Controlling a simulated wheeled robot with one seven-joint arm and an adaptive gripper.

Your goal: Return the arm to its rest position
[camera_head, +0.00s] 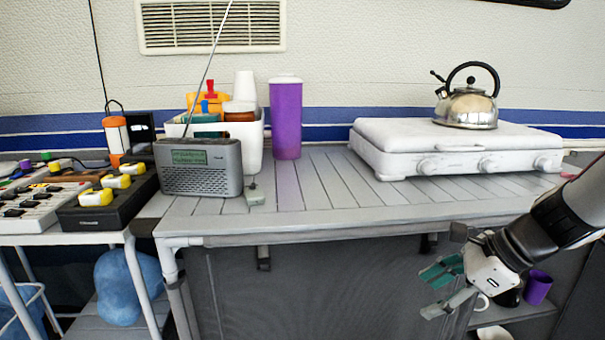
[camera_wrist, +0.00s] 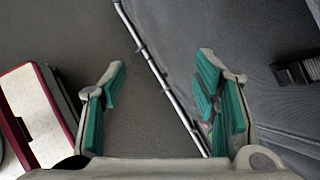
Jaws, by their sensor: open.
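My gripper (camera_head: 441,285) is at the lower right in the head view, in front of the table and below the level of its top. Its green-padded fingers are spread apart with nothing between them. The wrist view also shows my gripper (camera_wrist: 155,100) open and empty, with grey floor and a dark fabric panel beyond the fingers. My arm (camera_head: 560,222) comes in from the right edge of the head view.
The slatted table (camera_head: 330,196) holds a radio (camera_head: 200,167), a purple tumbler (camera_head: 286,120), a white stove (camera_head: 455,147) and a kettle (camera_head: 466,107). A purple cup (camera_head: 538,287) stands on a low shelf behind my gripper. A red-edged white box (camera_wrist: 35,112) is at the wrist view's left.

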